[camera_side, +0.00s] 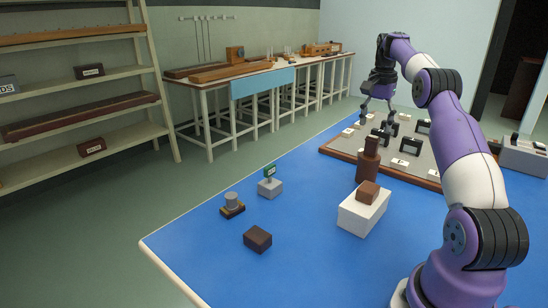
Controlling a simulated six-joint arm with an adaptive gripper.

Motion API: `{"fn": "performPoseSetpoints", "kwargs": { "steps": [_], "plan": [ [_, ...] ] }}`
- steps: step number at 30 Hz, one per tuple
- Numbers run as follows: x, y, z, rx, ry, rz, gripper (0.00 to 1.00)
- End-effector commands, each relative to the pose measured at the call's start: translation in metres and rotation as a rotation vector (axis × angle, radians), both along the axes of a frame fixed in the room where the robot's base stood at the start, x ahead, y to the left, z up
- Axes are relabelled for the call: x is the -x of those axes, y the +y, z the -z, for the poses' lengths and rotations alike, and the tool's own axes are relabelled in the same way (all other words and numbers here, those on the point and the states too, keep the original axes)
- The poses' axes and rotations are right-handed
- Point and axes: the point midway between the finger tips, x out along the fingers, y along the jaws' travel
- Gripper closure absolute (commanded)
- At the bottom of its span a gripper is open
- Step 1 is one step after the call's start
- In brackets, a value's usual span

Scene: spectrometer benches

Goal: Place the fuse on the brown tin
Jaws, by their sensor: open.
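My gripper (378,116) is open, pointing down over the far left part of a grey board (345,147) with a brown rim. I cannot tell whether anything is between its fingers. No object is clearly recognisable as the fuse; small black and white parts (400,162) sit on the board, too small to identify. A dark brown box (257,238), possibly the brown tin, lies on the blue table at the front left, well away from my gripper. A smaller brown block (369,191) rests on a white box (358,217).
A tall brown object (368,162) stands at the board's near edge. A grey cylinder on a dark base (232,204) and a grey block with a green sign (270,186) stand left. A grey box (523,155) is at the right. The blue table (310,180) is clear between them.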

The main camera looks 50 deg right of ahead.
Motion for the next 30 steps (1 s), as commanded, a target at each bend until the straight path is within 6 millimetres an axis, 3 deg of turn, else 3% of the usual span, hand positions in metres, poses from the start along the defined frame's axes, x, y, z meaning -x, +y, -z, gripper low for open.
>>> {"fn": "performPoseSetpoints", "kwargs": {
  "steps": [4,7,11,14,18,21,25,30],
  "plan": [
    [-0.006,0.008,-0.012,0.010,-0.007,-0.034,0.30],
    [-0.022,0.035,-0.030,0.037,-0.028,-0.146,0.30],
    [-0.044,0.102,-0.060,0.100,-0.082,-0.407,0.30],
    [-0.045,0.164,-0.075,0.155,-0.134,-0.637,0.30],
    [-0.022,0.245,-0.076,0.233,-0.212,-0.953,0.30],
    [0.005,0.290,-0.063,0.286,-0.270,-1.161,0.30],
    [0.036,0.328,-0.038,0.342,-0.332,-1.372,0.30],
    [0.059,0.348,-0.015,0.381,-0.378,-1.515,0.30]
  ]
}}
